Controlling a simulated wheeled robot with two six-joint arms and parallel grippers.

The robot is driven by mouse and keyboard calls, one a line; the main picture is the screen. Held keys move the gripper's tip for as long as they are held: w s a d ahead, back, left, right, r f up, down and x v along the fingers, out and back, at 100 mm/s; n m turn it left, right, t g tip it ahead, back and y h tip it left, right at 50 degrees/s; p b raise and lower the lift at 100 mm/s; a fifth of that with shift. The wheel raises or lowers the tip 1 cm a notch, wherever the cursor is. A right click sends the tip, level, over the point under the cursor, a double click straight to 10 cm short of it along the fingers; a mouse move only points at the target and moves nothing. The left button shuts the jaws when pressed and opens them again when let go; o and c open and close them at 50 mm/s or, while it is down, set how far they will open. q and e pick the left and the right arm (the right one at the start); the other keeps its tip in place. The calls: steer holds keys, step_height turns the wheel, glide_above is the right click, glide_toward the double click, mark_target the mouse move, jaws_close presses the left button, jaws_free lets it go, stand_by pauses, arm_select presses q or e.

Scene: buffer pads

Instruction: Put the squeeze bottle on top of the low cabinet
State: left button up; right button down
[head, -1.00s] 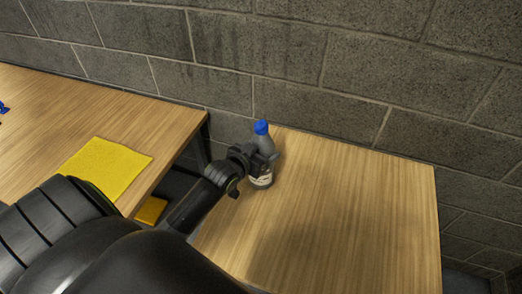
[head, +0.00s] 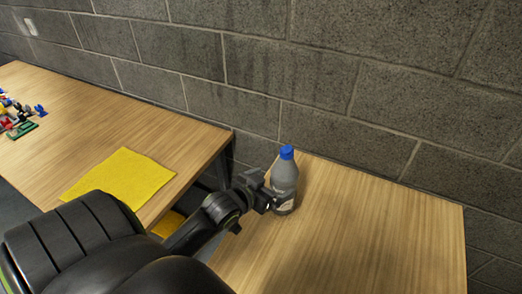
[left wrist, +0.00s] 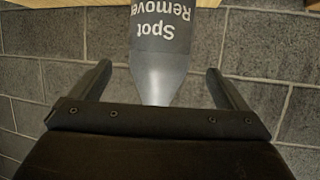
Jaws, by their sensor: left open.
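The squeeze bottle (head: 285,179), grey with a blue cap and a pale label, stands upright on the wooden top of the low cabinet (head: 370,235), near its back left corner. In the left wrist view the bottle (left wrist: 163,45) shows upside down with the words "Spot Remover"; its cap is hidden behind my gripper body. My left gripper (head: 268,196) is open at the bottle's left side. In the left wrist view its fingers (left wrist: 158,70) are spread on either side of the bottle, with gaps showing. My right gripper is not in view.
A wooden table (head: 110,115) stands to the left, across a gap, with a yellow cloth (head: 122,180) and several small coloured pieces (head: 18,118) on it. A grey block wall (head: 330,75) runs behind. The cabinet top right of the bottle is clear.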

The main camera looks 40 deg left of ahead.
arm_select(q)
steer(key=v, duration=0.4)
steer(key=shift+s+r, duration=0.15)
steer(key=shift+s, duration=0.1)
stand_by(0.4)
